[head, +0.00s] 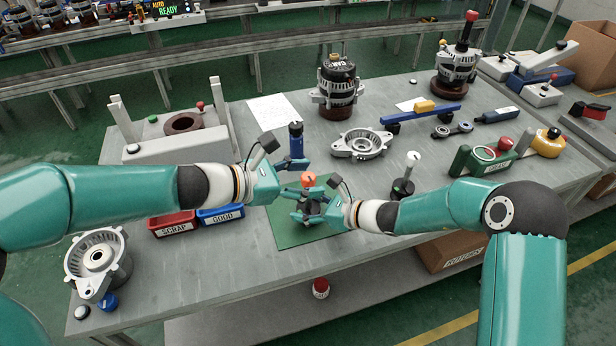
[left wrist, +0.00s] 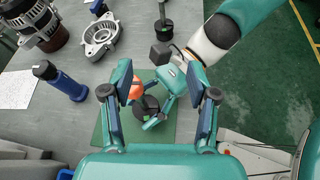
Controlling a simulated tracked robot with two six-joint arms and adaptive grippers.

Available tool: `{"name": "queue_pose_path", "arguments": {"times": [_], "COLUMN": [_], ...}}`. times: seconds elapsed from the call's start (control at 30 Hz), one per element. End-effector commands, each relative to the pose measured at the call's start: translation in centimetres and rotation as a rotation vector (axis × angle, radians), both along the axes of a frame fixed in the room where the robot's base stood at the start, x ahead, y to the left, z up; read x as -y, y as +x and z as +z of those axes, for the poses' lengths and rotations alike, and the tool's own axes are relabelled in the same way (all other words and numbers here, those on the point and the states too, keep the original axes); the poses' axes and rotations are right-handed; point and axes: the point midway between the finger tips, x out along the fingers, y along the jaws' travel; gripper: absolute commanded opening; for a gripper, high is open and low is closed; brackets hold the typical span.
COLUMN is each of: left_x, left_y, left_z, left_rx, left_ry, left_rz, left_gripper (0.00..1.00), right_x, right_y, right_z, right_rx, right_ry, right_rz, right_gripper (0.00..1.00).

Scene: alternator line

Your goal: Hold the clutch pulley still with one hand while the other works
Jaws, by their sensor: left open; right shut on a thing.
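The dark clutch pulley (head: 312,208) stands on the green mat (head: 290,236), with an orange-capped piece (head: 308,180) over it. My right gripper (head: 308,207) is shut on the pulley from the right and partly hides it. In the left wrist view, the pulley (left wrist: 148,104) and the orange cap (left wrist: 137,90) show between my left fingers, the cap close to the left one. My left gripper (head: 303,178) is open just above the pulley, its fingers around the cap's level; I cannot tell whether they touch it.
A blue upright tool (head: 296,145) stands just behind my left gripper. Red SCRAP (head: 173,225) and blue GOOD (head: 221,215) bins sit left.

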Motion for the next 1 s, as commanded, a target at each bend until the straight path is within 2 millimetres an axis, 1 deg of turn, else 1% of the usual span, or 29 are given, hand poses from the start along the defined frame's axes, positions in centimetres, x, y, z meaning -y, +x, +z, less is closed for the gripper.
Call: {"name": "queue_pose_path", "arguments": {"times": [0.03, 0.13, 0.2, 0.27, 0.33, 0.47, 0.57, 0.8, 1.0], "left_x": [-1.7, -4.5, -6.4, -7.4, -7.8, -7.1, -5.9, -2.6, -0.4], "left_y": [-0.5, -1.4, -1.6, -1.2, -0.8, -0.1, 0.6, 3.3, 5.1], "left_z": [-0.7, -1.7, -1.7, -1.4, -1.6, -2.1, -2.7, -4.4, -5.5], "left_rx": [-0.052, -0.132, -0.141, -0.131, -0.131, -0.135, -0.135, -0.134, -0.132], "left_ry": [-0.022, -0.065, -0.07, -0.072, -0.073, -0.073, -0.073, -0.072, -0.072], "left_rz": [0.067, 0.167, 0.206, 0.228, 0.24, 0.24, 0.238, 0.238, 0.239], "left_gripper": [0.59, 0.59, 0.59, 0.59, 0.59, 0.59, 0.59, 0.59, 0.59], "right_x": [0.0, 0.0, 0.0, 0.0, 0.0, 0.0, 0.0, 0.0, 0.0], "right_y": [0.0, 0.0, 0.0, 0.0, 0.0, 0.0, 0.0, 0.0, 0.0], "right_z": [0.0, 0.0, 0.0, 0.0, 0.0, 0.0, 0.0, 0.0, 0.1], "right_rx": [0.0, 0.0, 0.0, 0.0, 0.0, 0.001, 0.001, 0.001, 0.001], "right_ry": [0.0, 0.0, 0.0, 0.0, 0.001, 0.0, 0.0, 0.0, 0.0], "right_rz": [0.0, 0.001, 0.001, 0.001, 0.001, 0.0, 0.0, 0.0, 0.0], "right_gripper": [0.29, 0.29, 0.29, 0.29, 0.29, 0.29, 0.29, 0.29, 0.29]}}
